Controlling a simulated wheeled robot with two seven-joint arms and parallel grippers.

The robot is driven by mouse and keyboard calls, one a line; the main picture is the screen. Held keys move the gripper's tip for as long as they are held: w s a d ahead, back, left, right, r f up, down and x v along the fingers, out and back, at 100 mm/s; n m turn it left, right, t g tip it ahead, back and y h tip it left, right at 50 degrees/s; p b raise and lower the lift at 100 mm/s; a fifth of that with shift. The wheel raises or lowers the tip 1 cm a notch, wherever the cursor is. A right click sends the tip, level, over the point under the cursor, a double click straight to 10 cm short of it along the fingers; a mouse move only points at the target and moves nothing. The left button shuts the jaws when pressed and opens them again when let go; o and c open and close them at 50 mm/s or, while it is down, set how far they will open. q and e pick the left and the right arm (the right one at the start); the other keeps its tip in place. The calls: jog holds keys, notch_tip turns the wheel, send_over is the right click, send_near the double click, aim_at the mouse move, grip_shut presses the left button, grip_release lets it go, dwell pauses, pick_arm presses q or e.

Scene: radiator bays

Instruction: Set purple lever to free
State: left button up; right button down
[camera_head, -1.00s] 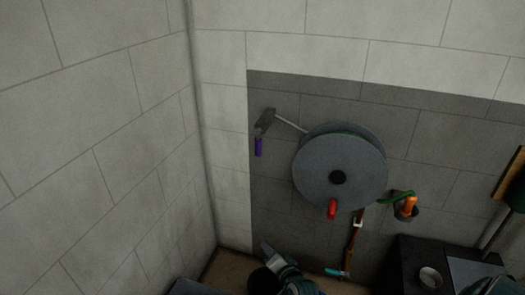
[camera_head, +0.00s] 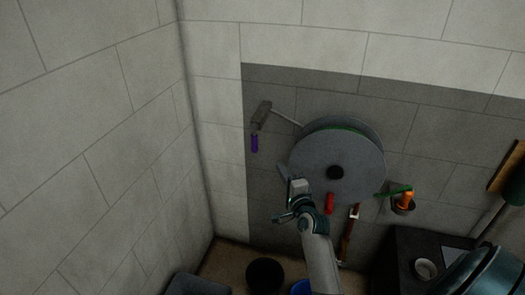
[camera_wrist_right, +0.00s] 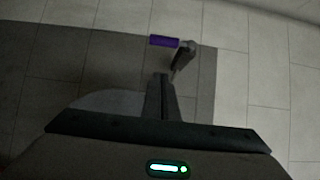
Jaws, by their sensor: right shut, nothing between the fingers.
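The purple lever handle (camera_head: 254,143) hangs below a grey block (camera_head: 262,114) on the dark wall panel, left of the big grey reel. In the right wrist view the purple handle (camera_wrist_right: 164,41) lies past my fingertips, beside its grey mount (camera_wrist_right: 184,57). My right gripper (camera_head: 283,172) is in front of the reel's lower left edge, below and to the right of the handle. Its fingers (camera_wrist_right: 161,79) are shut with nothing between them and appear apart from the handle. My left gripper is not in view.
The grey reel (camera_head: 318,160) with a green rim bulges from the wall. A red handle (camera_head: 329,203) and an orange part with a green lever (camera_head: 403,200) are to the right. A black bucket (camera_head: 265,274) stands on the floor. The wall left of the lever is bare.

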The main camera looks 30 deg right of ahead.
aim_at(254, 140)
jog(key=w+p, duration=0.3)
jog(key=w, duration=0.9)
jog(key=shift+w+d, duration=0.3)
jog(key=shift+w, duration=0.05)
